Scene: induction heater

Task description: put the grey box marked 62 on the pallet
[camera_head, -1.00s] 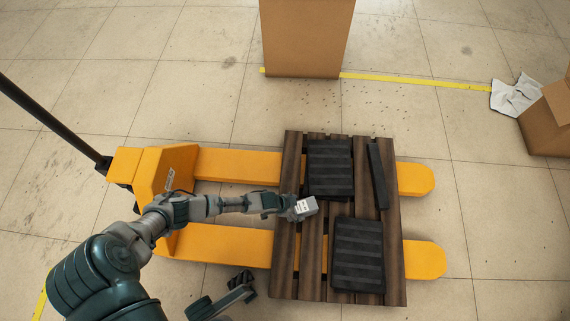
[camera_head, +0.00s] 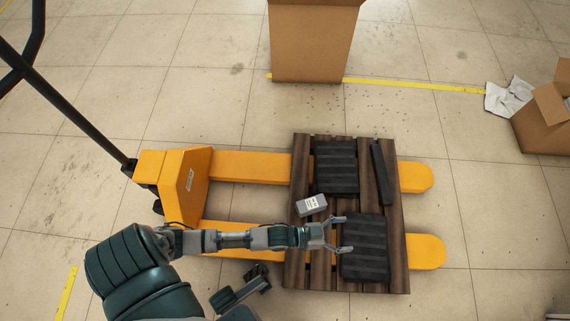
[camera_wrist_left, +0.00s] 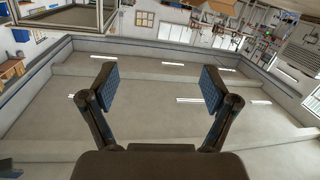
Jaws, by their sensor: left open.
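The label's number is too small to read. My left gripper (camera_head: 340,233) is open and empty, just below and to the right of the box and apart from it, by the lower black piece. In the left wrist view my left gripper (camera_wrist_left: 157,85) shows its two fingers spread wide with nothing between them. My right gripper is not clearly visible.
Black slabs (camera_head: 337,167) and (camera_head: 366,248) and a narrow black bar (camera_head: 381,174) lie on the pallet. The pallet rests on the forks of a yellow pallet truck (camera_head: 184,180). Cardboard boxes (camera_head: 312,42) and (camera_head: 545,120) stand on the tiled floor beyond.

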